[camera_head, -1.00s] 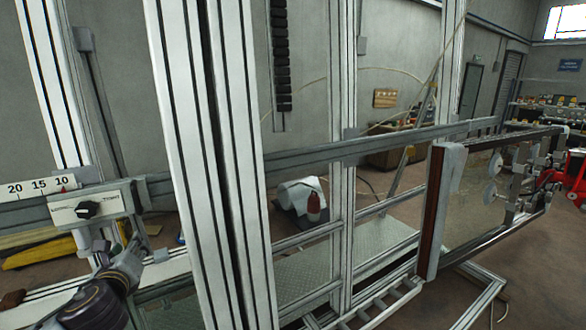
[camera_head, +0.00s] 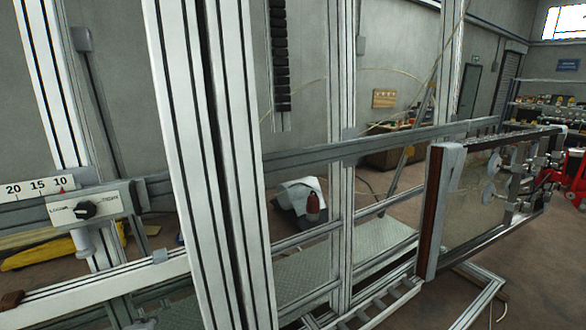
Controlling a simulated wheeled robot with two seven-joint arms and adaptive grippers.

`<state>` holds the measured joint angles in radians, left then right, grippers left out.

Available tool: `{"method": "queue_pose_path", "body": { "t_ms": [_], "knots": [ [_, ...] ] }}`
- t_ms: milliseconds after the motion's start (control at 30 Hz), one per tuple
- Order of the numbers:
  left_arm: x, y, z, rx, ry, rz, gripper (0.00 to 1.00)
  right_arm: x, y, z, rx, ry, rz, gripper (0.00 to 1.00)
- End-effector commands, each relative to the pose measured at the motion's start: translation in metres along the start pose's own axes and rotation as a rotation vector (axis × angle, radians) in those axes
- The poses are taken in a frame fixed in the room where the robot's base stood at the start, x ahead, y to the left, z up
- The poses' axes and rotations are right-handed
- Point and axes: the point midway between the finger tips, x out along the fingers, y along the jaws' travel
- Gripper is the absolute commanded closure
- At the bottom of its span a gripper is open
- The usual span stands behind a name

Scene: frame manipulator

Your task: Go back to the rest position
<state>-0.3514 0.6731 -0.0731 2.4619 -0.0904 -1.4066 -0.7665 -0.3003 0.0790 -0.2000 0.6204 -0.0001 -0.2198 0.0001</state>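Neither of my grippers shows in the head view. The metal frame fills the left and middle, with two thick upright profiles (camera_head: 207,160) close in front. A white scale (camera_head: 38,187) marked 20, 15, 10 stands above the box, with a red pointer near 10. Nothing touches the knob.
A glass panel (camera_head: 465,215) with a dark red edge and suction cups (camera_head: 490,180) stands at the right. Open floor (camera_head: 540,280) lies at the lower right.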

Motion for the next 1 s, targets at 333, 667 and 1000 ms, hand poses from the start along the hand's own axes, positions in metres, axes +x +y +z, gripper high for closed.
{"method": "queue_pose_path", "body": {
  "t_ms": [333,667,1000],
  "knots": [
    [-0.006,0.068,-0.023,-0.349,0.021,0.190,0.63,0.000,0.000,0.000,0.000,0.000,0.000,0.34],
    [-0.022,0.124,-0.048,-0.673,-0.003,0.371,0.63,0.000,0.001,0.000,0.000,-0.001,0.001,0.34],
    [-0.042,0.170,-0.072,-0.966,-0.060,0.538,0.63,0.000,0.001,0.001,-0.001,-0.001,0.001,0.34]
  ]
}}
